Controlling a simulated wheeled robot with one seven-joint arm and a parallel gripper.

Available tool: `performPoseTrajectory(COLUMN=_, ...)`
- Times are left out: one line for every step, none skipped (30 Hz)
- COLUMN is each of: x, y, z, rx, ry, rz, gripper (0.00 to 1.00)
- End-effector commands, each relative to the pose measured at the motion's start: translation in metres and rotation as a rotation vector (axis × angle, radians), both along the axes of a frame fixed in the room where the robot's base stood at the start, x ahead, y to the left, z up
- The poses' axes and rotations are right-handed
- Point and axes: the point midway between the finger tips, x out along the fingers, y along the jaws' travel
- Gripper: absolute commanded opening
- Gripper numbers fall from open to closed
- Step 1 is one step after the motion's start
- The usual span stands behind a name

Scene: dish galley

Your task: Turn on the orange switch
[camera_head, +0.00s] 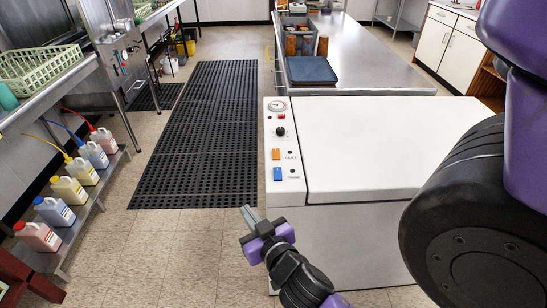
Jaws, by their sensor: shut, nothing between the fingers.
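The orange switch (276,154) is a small rocker on the grey control strip at the left edge of a white machine's top. A blue switch (278,173) sits just nearer to me on the same strip, with a small dark indicator beside each. My gripper (246,212) is shut and empty. In the picture it shows below and left of the blue switch, apart from the panel, in front of the machine's near left corner. Which way the orange switch is set is too small to tell.
The strip also carries a black knob (281,132), a red button (282,116) and a round gauge (279,105). A steel table with a blue tray (311,70) stands behind the machine (380,140). Bottles line a low shelf at left. The black floor mat (200,140) is clear.

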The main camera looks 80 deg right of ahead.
Motion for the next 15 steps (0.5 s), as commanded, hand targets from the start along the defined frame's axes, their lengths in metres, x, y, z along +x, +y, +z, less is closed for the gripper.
performPoseTrajectory(x=-0.001, y=-0.035, z=0.005, rx=-0.023, ry=-0.020, rz=-0.098, gripper=0.00)
performPoseTrajectory(x=-0.003, y=-0.051, z=0.008, rx=-0.032, ry=-0.028, rz=-0.149, gripper=0.00)
performPoseTrajectory(x=-0.008, y=-0.072, z=0.014, rx=-0.043, ry=-0.041, rz=-0.213, gripper=0.00)
performPoseTrajectory(x=-0.012, y=-0.086, z=0.018, rx=-0.052, ry=-0.049, rz=-0.257, gripper=0.00)
performPoseTrajectory(x=-0.015, y=-0.098, z=0.022, rx=-0.061, ry=-0.058, rz=-0.298, gripper=0.00)
performPoseTrajectory(x=-0.021, y=-0.112, z=0.027, rx=-0.072, ry=-0.070, rz=-0.346, gripper=0.00)
performPoseTrajectory(x=-0.025, y=-0.122, z=0.030, rx=-0.079, ry=-0.077, rz=-0.378, gripper=0.00)
performPoseTrajectory(x=-0.028, y=-0.129, z=0.034, rx=-0.085, ry=-0.085, rz=-0.404, gripper=0.00)
performPoseTrajectory(x=-0.032, y=-0.138, z=0.037, rx=-0.093, ry=-0.092, rz=-0.435, gripper=0.00)
performPoseTrajectory(x=-0.035, y=-0.142, z=0.039, rx=-0.096, ry=-0.097, rz=-0.452, gripper=0.00)
performPoseTrajectory(x=-0.036, y=-0.146, z=0.041, rx=-0.101, ry=-0.100, rz=-0.465, gripper=0.00)
performPoseTrajectory(x=-0.038, y=-0.151, z=0.043, rx=-0.105, ry=-0.103, rz=-0.479, gripper=0.00)
performPoseTrajectory(x=-0.039, y=-0.153, z=0.044, rx=-0.106, ry=-0.104, rz=-0.486, gripper=0.00)
performPoseTrajectory(x=-0.040, y=-0.156, z=0.045, rx=-0.107, ry=-0.107, rz=-0.490, gripper=0.00)
performPoseTrajectory(x=-0.039, y=-0.159, z=0.045, rx=-0.108, ry=-0.107, rz=-0.492, gripper=0.00)
